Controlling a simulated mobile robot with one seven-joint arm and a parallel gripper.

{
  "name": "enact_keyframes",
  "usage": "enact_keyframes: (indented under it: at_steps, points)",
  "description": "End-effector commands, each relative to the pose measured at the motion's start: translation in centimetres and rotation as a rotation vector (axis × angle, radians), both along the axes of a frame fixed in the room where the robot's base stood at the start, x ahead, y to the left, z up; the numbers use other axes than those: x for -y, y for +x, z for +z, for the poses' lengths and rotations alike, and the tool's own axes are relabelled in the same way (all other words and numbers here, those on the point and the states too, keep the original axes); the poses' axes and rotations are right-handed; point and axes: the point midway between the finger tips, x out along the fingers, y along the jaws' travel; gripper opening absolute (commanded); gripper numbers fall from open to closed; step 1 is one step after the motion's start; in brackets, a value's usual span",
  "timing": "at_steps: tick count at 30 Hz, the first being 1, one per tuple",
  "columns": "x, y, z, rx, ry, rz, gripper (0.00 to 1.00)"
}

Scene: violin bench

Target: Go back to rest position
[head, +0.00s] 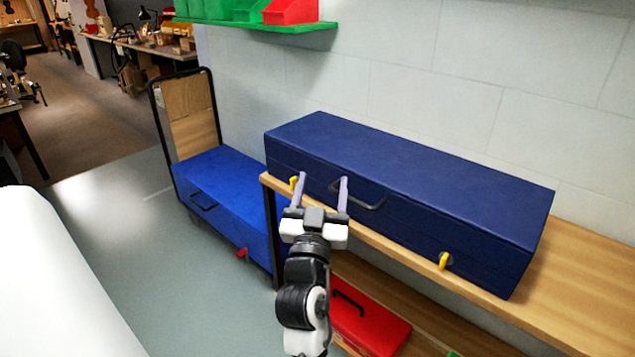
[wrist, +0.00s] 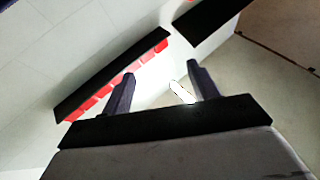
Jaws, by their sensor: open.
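My gripper (head: 321,194) is open, its two pale purple fingers apart with nothing between them. In the head view it appears in front of the left part of a dark blue case (head: 460,190) on a wooden bench (head: 574,290). The case is closed, with a black handle and two yellow latches on its front. Whether the fingers touch the case cannot be told from the head view. In the wrist view my gripper (wrist: 162,90) shows dark fingers spread apart, with wall and ceiling-like surfaces beyond them.
A trolley (head: 183,108) carrying another blue case (head: 228,185) stands left of the bench. A red case (head: 372,322) lies on the lower shelf. A green wall shelf (head: 285,24) holds green and red bins above. Open grey floor (head: 110,235) lies to the left.

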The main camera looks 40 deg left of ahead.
Motion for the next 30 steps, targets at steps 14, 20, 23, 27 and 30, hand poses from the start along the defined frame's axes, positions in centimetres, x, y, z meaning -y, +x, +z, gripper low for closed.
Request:
enact_keyframes:
  at_steps: [14, 20, 23, 27, 30]
  points:
    - [-0.1, -0.2, 0.3, 0.008, 0.004, 0.009, 0.6]
    - [-0.1, -0.3, 0.4, 0.012, 0.005, 0.011, 0.6]
    - [-0.5, -1.2, 1.9, 0.05, 0.022, 0.044, 0.6]
    - [-1.3, -5.4, 7.6, 0.216, 0.095, 0.169, 0.6]
    - [-1.0, -10.4, 12.9, 0.395, 0.186, 0.286, 0.6]
